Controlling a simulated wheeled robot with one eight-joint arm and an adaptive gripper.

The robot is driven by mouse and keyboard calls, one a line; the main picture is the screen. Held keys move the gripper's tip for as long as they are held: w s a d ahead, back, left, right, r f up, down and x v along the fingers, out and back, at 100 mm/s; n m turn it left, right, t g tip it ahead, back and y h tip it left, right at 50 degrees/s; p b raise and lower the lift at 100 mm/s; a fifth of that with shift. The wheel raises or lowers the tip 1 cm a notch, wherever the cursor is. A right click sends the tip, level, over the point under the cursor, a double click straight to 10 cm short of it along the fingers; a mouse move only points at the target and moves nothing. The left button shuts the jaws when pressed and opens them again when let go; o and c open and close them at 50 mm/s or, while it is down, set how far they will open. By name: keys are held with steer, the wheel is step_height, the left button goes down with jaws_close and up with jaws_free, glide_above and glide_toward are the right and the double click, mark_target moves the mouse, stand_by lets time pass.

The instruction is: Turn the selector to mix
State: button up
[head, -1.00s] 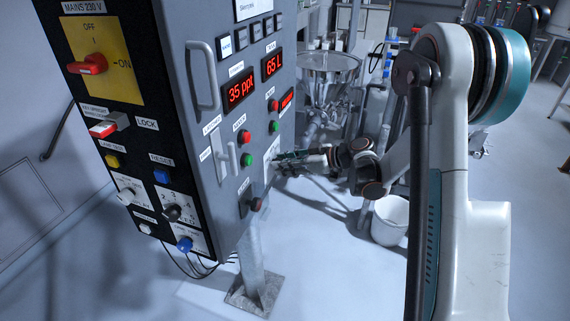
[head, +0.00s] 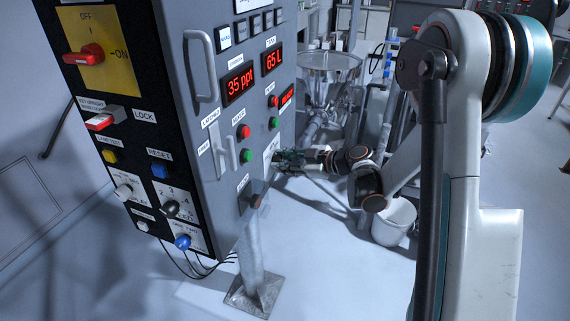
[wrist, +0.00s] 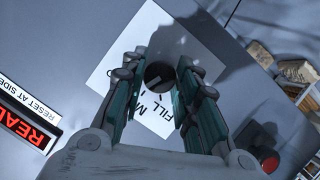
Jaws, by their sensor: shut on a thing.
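The selector is a dark round knob (wrist: 158,74) on a white label plate (wrist: 112,70) on the cabinet's side face. The plate carries the word FILL and another word starting with M, the rest of it hidden by a finger. A pale mark shows on the knob, but I cannot tell exactly where it points. My gripper (wrist: 160,82) has its two green-sided fingers on either side of the knob and is shut on it. In the head view my gripper (head: 291,159) reaches the cabinet's side from the right and hides the knob; the white plate (head: 271,152) shows beside it.
A red button (wrist: 268,158) and a lit red display (wrist: 22,130) flank the plate. The grey cabinet (head: 228,180) stands on a post with a base plate (head: 252,298). A white bucket (head: 393,222) is below my arm. A metal hopper (head: 328,65) stands behind.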

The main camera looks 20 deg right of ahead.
steer(key=shift+f+n+t+h+b, duration=0.1)
steer(key=shift+n+t+h+b, duration=0.2)
steer(key=shift+n+t+b, duration=0.65)
steer(key=shift+n, duration=0.35)
steer(key=o, duration=1)
steer(key=shift+o, duration=0.2)
steer(key=v, duration=1.2)
